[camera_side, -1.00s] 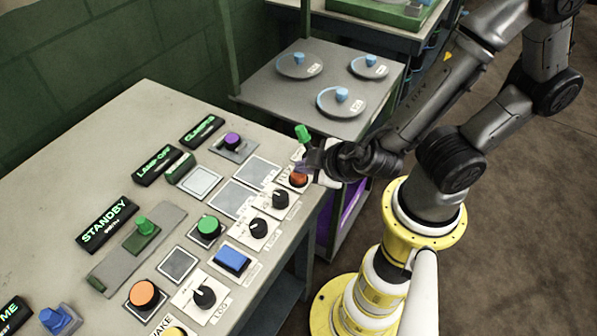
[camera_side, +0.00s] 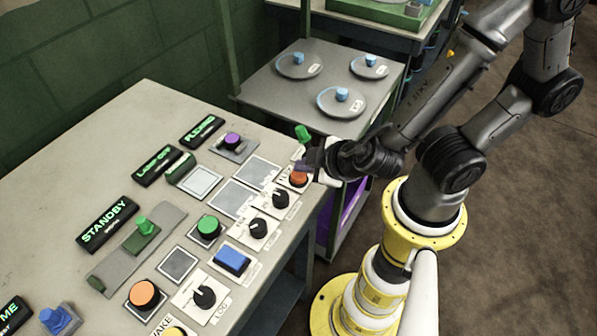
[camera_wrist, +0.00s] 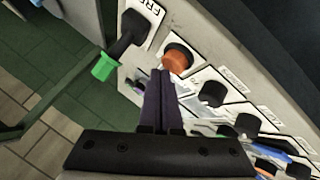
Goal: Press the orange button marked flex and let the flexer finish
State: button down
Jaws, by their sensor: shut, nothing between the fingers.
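An orange round button (camera_side: 298,179) sits on a white labelled plate at the table's far right corner. It also shows in the wrist view (camera_wrist: 178,58), its label mostly hidden. My gripper (camera_side: 305,167) is shut and empty, its dark fingertips right beside the orange button. In the wrist view the fingertips (camera_wrist: 161,76) lie just below and left of the button cap; I cannot tell whether they touch it.
A green-handled lever (camera_wrist: 104,66) stands close beside my fingers. Black knobs (camera_side: 280,199), a blue button (camera_side: 232,260), a green button (camera_side: 208,226) and a purple knob (camera_side: 232,139) share the table.

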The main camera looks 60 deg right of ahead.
aim_at(303, 176)
jog(key=shift+r, duration=0.4)
jog(key=shift+r, duration=0.1)
jog(key=shift+r, duration=2.4)
